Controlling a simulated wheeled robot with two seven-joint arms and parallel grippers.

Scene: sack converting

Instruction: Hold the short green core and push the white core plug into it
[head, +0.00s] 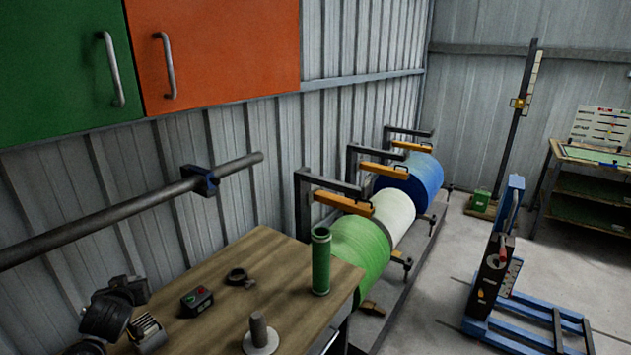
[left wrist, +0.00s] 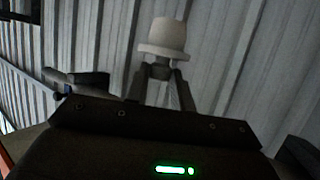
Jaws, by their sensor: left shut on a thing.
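The short green core (head: 321,262) stands upright on the wooden table near its right end, with its open top showing. The white core plug (left wrist: 163,38) shows in the left wrist view, with a wide flange low on it and a narrower rounded body above. My left gripper (left wrist: 160,74) is shut on the plug from below the flange. In the head view, the dark parts of my left arm are at the lower left, well apart from the green core; I cannot make out the plug there. My right gripper is not in view.
On the wooden table (head: 213,262) are a grey peg on a white disc (head: 260,335), a small button box (head: 196,301) and a dark ring clamp (head: 240,277). A long grey bar (head: 120,219) runs above the table. Large green, white and blue rolls stand beyond it.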

